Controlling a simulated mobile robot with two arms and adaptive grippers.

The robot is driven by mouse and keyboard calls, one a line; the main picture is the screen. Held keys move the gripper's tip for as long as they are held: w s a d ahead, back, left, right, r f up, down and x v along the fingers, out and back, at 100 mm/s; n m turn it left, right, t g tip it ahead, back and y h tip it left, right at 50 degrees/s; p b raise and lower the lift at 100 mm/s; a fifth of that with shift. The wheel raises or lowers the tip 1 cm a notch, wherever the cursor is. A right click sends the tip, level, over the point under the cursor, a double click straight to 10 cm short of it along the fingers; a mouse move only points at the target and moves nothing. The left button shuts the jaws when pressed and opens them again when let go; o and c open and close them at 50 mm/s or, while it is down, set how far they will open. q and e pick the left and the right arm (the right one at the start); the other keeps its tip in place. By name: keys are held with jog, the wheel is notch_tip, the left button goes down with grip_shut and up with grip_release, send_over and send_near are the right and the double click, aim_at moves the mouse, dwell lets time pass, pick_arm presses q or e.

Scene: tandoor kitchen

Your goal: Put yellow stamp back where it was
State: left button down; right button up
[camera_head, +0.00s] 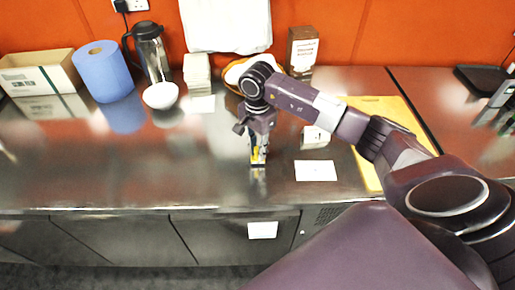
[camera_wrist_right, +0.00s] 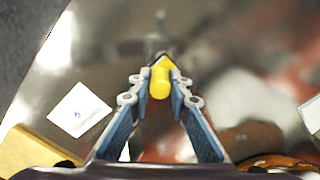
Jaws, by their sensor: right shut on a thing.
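The yellow stamp (camera_wrist_right: 160,80) is between the fingertips of my right gripper (camera_wrist_right: 161,88), which is shut on it. In the head view the right gripper (camera_head: 258,150) points down over the steel counter, and a bit of the yellow stamp (camera_head: 259,154) shows between its fingers. The stamp's lower end is close to the counter; I cannot tell whether it touches. My left gripper is not in view.
A white card (camera_head: 315,170) lies on the counter (camera_head: 120,175) right of the gripper. A yellow board (camera_head: 385,110) lies further right. A white bowl (camera_head: 160,95), blue roll (camera_head: 103,72), jug (camera_head: 152,50) and brown box (camera_head: 302,48) stand behind. The front left counter is clear.

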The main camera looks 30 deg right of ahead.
aim_at(257, 148)
jog(key=shift+f, duration=0.25)
jog(key=shift+f+b, duration=0.25)
jog(key=shift+b, duration=0.1)
jog(key=o, duration=0.9)
jog(key=shift+r, duration=0.1)
jog(key=shift+r, duration=0.1)
jog(key=shift+r, duration=0.25)
notch_tip(257, 148, up, 10)
jog(key=b, duration=0.3)
jog(key=shift+r, duration=0.85)
jog(key=shift+f, duration=0.1)
